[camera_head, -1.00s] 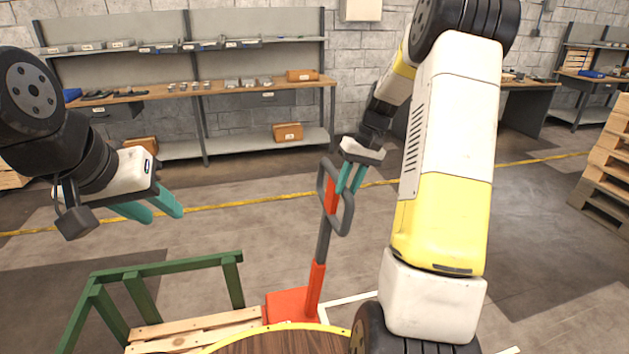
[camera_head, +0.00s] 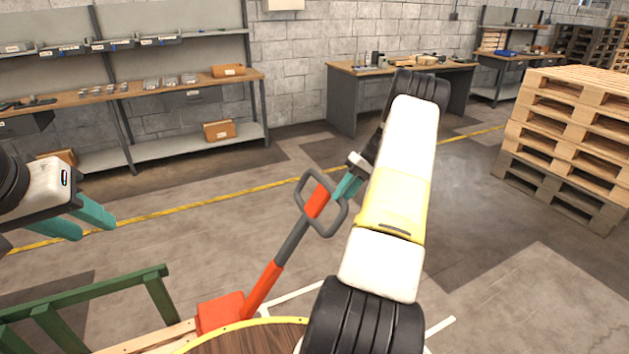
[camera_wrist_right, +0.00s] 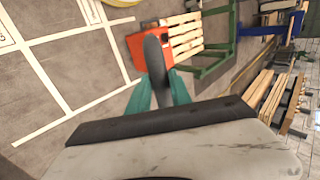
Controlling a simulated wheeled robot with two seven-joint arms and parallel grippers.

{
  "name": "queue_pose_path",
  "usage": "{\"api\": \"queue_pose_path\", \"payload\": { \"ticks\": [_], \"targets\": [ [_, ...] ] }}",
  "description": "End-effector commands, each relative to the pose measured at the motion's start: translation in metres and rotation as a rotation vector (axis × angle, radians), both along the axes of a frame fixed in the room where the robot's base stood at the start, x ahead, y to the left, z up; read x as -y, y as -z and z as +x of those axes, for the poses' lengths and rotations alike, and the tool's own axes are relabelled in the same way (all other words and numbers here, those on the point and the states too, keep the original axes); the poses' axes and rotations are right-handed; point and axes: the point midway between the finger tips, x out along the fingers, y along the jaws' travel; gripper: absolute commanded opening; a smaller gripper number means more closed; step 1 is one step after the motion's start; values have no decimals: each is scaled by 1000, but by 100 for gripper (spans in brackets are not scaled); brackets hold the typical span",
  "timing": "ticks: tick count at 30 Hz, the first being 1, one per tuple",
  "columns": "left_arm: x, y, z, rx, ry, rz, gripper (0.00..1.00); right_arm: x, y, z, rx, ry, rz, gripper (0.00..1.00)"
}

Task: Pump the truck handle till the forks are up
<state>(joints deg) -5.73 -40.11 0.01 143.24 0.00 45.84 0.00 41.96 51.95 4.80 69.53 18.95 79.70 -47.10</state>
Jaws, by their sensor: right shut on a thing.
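The truck handle (camera_head: 292,242) is a red and dark grey bar with a grey loop at its top. It rises from the red truck body (camera_head: 221,313) and leans to the right. My right gripper (camera_head: 347,186) is shut on the handle loop, and its teal fingers also show on either side of the grey loop (camera_wrist_right: 155,57) in the right wrist view. My left gripper (camera_head: 90,222) is empty, with its two teal fingers apart, at the left of the head view. The forks are hidden from view.
A green frame (camera_head: 90,300) and a wooden pallet (camera_wrist_right: 186,36) are beside the truck. A stack of pallets (camera_head: 570,130) stands at the right. Workbenches (camera_head: 400,85) line the wall. The floor beyond the yellow line is clear.

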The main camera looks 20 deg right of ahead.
Motion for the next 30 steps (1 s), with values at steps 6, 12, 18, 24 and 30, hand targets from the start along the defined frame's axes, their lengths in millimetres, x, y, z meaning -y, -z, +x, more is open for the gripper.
{"api": "queue_pose_path", "payload": {
  "ticks": [6, 12, 18, 24, 30],
  "targets": [
    [0, 0, 0, 0, 0, 0, 36, 3, 5, 0, -1, 0, -3, 0],
    [0, 0, 0, 0, 0, 0, 36, 3, 5, 0, -1, 0, -3, 0],
    [0, 0, 0, 0, 0, 0, 36, 3, 5, 0, -1, 0, -3, 47],
    [0, 0, 0, 0, 0, 0, 36, 3, 4, 0, -1, 0, -4, 47],
    [0, 0, 0, 0, 0, 0, 36, 9, -2, 1, 1, 2, -6, 47]
  ]
}}
